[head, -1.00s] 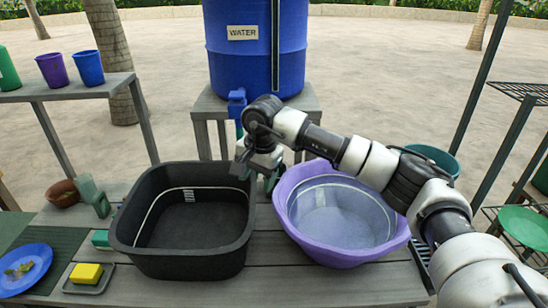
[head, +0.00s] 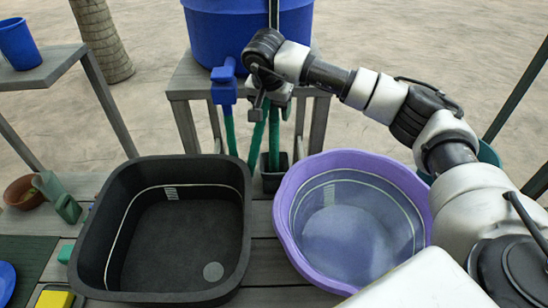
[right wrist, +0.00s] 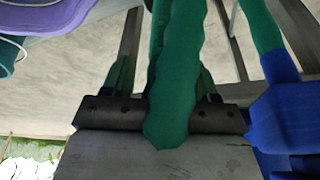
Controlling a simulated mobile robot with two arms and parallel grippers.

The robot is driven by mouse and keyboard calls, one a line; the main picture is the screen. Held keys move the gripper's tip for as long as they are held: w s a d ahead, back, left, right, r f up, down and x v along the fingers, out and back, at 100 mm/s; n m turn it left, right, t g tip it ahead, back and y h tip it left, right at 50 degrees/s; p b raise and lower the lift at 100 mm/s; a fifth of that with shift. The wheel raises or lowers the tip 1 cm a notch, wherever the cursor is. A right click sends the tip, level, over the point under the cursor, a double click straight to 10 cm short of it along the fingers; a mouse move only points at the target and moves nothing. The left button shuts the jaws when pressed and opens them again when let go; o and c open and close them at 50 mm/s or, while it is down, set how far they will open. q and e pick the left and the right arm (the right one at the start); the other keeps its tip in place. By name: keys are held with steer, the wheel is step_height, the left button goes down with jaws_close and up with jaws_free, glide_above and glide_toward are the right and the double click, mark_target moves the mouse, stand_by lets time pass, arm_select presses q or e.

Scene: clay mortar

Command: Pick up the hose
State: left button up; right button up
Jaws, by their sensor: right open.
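The green hose (head: 230,132) hangs from the blue tap (head: 225,84). More green lengths (head: 274,140) stand below my right gripper, down by a small dark holder (head: 273,178). My right gripper (head: 268,100) is beside the tap, above the gap between the two tubs. In the right wrist view, a thick ribbed green hose part (right wrist: 172,90) lies between the two spread fingers of my right gripper (right wrist: 165,75). I cannot tell whether they touch it. The tap (right wrist: 278,110) and the hose leaving it (right wrist: 258,25) show at the right there. My left gripper is out of view.
A black tub (head: 95,245) stands left and a purple basin (head: 284,225) with a clear liquid right, close in front of the gripper. The blue barrel (head: 245,35) sits on a wooden stand (head: 185,90) behind. A green bottle (head: 62,200) and a brown bowl (head: 22,192) are far left.

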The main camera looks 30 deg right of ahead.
mark_target(274, 118)
steer(key=shift+w+d+f, duration=0.1)
steer(key=shift+d+f, duration=0.05)
steer(key=shift+f, duration=0.5)
steer(key=p+x, duration=0.1)
steer(key=x, duration=0.3)
steer(key=shift+f, duration=0.3)
steer(key=shift+w+f, duration=0.1)
steer(key=shift+f, duration=0.2)
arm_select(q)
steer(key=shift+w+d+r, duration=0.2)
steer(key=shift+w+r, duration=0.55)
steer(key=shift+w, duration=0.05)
arm_select(e)
steer(key=shift+c, duration=0.3)
